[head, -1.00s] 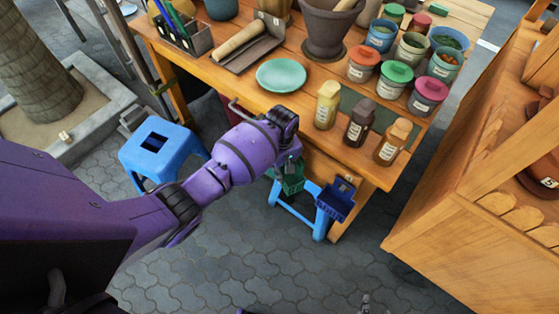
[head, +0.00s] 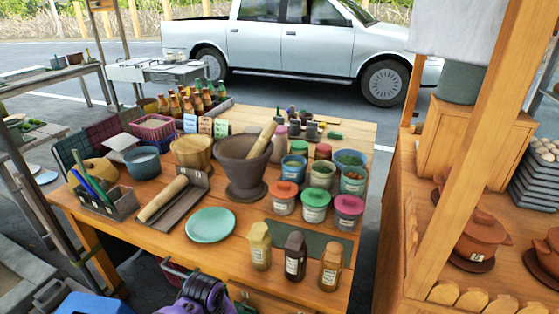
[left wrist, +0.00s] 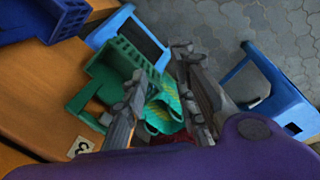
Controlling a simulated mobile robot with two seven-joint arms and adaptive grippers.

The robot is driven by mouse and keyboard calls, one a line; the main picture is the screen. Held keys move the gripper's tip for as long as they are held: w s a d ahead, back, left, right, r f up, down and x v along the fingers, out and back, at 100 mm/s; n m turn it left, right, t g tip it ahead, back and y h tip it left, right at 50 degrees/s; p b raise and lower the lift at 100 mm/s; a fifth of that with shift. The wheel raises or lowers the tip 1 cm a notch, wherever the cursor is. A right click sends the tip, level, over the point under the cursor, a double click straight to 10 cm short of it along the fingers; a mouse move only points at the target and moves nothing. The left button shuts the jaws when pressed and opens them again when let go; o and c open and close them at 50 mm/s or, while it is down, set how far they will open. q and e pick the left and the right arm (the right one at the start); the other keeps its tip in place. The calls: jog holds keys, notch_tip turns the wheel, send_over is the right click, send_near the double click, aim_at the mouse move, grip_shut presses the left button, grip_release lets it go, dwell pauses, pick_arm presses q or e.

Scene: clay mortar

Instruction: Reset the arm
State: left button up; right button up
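My left arm (head: 205,297) shows only as a purple piece at the bottom edge of the head view, in front of the wooden table; its gripper is hidden there. In the left wrist view my left gripper (left wrist: 160,68) points down with its two fingers apart and nothing held between them. Below it are a green crate (left wrist: 118,65), a green-and-yellow patterned item (left wrist: 166,98) and a blue stool (left wrist: 128,30). A brown mortar (head: 243,178) with a wooden pestle (head: 262,141) stands on the table. My right gripper is not in view.
The wooden table (head: 150,251) carries a teal plate (head: 210,225), several lidded jars and three bottles near its front edge. A rolling pin (head: 163,199) lies in a tray. A wooden stall with clay pots stands at right. A blue stool (left wrist: 270,97) stands on the paving.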

pick_arm(q)
jog(key=s+a+f+m+t+p, duration=0.1)
jog(key=s+m+t+p, duration=0.15)
jog(key=s, duration=0.75)
jog(key=s+a+f+m+t+p, duration=0.1)
jog(key=s+f+m+t, duration=0.15)
jog(key=s, duration=0.75)
jog(key=s+a+r+m+t, duration=0.2)
jog(key=s+r+m, duration=0.1)
jog(key=s+r, duration=0.2)
jog(key=shift+s+r+t, duration=0.4)
jog(key=shift+s, duration=0.6)
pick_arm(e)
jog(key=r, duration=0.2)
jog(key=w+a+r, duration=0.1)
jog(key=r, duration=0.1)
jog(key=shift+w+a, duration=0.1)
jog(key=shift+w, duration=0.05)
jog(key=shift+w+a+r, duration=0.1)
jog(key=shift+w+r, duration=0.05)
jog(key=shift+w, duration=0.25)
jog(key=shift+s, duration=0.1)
